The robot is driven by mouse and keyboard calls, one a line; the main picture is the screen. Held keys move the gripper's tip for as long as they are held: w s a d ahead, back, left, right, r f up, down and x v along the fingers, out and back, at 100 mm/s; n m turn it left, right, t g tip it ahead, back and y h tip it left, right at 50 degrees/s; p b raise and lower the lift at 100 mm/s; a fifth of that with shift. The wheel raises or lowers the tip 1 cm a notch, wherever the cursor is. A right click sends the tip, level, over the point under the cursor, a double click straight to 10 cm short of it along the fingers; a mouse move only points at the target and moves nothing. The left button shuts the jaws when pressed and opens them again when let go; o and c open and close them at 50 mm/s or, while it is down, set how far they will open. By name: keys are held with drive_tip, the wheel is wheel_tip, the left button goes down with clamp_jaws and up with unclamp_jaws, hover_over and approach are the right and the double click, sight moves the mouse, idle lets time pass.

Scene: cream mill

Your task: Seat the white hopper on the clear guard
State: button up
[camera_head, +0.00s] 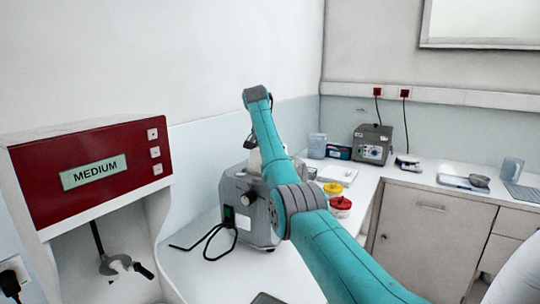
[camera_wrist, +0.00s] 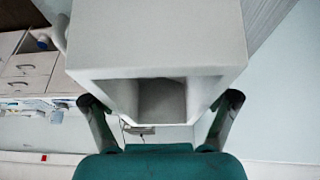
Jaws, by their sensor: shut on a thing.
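The white hopper (camera_wrist: 160,35) fills the upper middle of the wrist view, with a square opening facing the camera. My gripper (camera_wrist: 160,98) is shut on it, with one dark finger on each side of the hopper. In the head view my arm reaches over the grey mill (camera_head: 240,205) on the counter, and a small pale part, possibly the hopper, shows just above the mill beside my arm. My gripper is mostly hidden there behind my arm. I cannot make out the clear guard, nor whether the hopper touches anything below it.
A red dispenser labelled MEDIUM (camera_head: 85,165) stands at the left. Yellow (camera_head: 333,188) and red (camera_head: 340,203) lidded tubs stand right of my arm. A grey box (camera_head: 372,145) stands at the back.

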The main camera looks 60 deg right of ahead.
drive_tip(key=o, duration=1.1)
drive_tip(key=shift+c, duration=0.2)
drive_tip(key=v, duration=1.2)
